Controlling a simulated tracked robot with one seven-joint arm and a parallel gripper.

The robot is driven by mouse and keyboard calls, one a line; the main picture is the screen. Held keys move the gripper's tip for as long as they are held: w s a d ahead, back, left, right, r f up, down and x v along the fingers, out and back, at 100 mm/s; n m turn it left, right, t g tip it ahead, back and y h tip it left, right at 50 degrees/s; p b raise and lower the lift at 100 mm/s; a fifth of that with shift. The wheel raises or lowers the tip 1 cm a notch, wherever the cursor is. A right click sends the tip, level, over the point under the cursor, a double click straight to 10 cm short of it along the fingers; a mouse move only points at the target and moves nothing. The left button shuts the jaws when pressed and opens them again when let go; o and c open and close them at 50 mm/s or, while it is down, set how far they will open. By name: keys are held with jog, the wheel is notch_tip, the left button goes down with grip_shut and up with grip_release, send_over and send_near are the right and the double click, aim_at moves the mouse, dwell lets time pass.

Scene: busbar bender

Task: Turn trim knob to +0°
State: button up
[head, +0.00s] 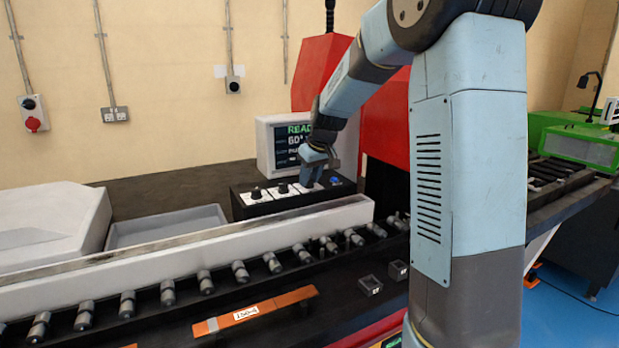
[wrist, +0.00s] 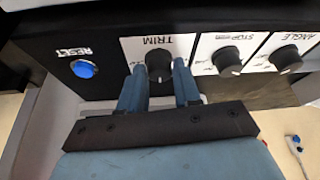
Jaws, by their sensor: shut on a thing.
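The trim knob (wrist: 159,66) is a round black knob with a pale pointer line, on a white plate marked TRIM. It sits on the black control box (head: 240,207). My gripper (wrist: 159,82) has a blue finger on each side of the knob and is shut on it. In the head view my gripper (head: 311,180) reaches down onto the right part of the box and hides the trim knob. The plate's scale marks are mostly hidden by the fingers, so I cannot read the knob's angle.
The stop knob (wrist: 228,61) and angle knob (wrist: 286,59) are beside the trim knob. A blue reset button (wrist: 84,68) is on its other side. A screen (head: 290,140) reading READY stands behind the box. A grey tray (head: 165,227) and a roller conveyor (head: 205,282) lie nearby.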

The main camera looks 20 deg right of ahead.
jog(key=n, duration=0.2)
jog(key=n+y, duration=0.1)
jog(key=n, duration=0.1)
jog(key=shift+w+d+g+y, duration=0.1)
jog(key=shift+d+g+y, duration=0.05)
jog(key=shift+g+y, duration=0.2)
jog(key=n+g, duration=0.1)
jog(key=n, duration=0.3)
jog(key=shift+y, duration=0.35)
jog(key=n+g, duration=0.1)
jog(key=n, duration=0.1)
jog(key=n+g, duration=0.1)
jog(key=n, duration=0.1)
jog(key=shift+w+d+n+y, duration=0.1)
jog(key=shift+w+n+y, duration=0.05)
jog(key=shift+n+y, duration=0.15)
jog(key=shift+n+g, duration=0.65)
jog(key=shift+n, duration=0.95)
jog(key=o, duration=1)
jog(key=shift+w, duration=0.1)
jog(key=v, duration=0.7)
jog(key=shift+r, duration=0.2)
